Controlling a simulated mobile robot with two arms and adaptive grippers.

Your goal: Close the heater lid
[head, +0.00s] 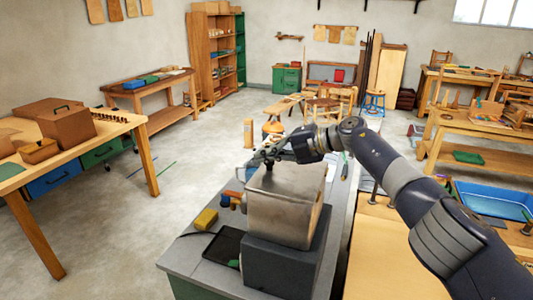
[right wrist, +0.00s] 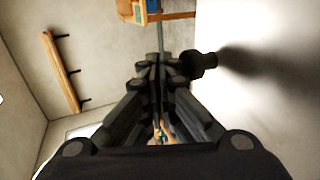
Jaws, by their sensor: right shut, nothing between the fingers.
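The heater is a worn metal box (head: 285,205) on a dark grey base (head: 283,262), standing on a grey bench. Its lid (head: 290,178) lies over the top of the box and looks about level; I cannot tell if a thin gap is left. My right gripper (head: 262,158) is shut and empty at the lid's far left edge, beside a small dark knob. In the right wrist view the shut fingertips (right wrist: 158,62) are close to the black knob (right wrist: 200,64), which stands out from the pale lid surface (right wrist: 265,75). I cannot tell if they touch. My left gripper is out of view.
A yellow block (head: 206,219) and a black tray (head: 224,246) lie left of the heater on the bench (head: 188,262). A wooden table (head: 120,128) stands at the left. A blue tray (head: 495,200) is at the right.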

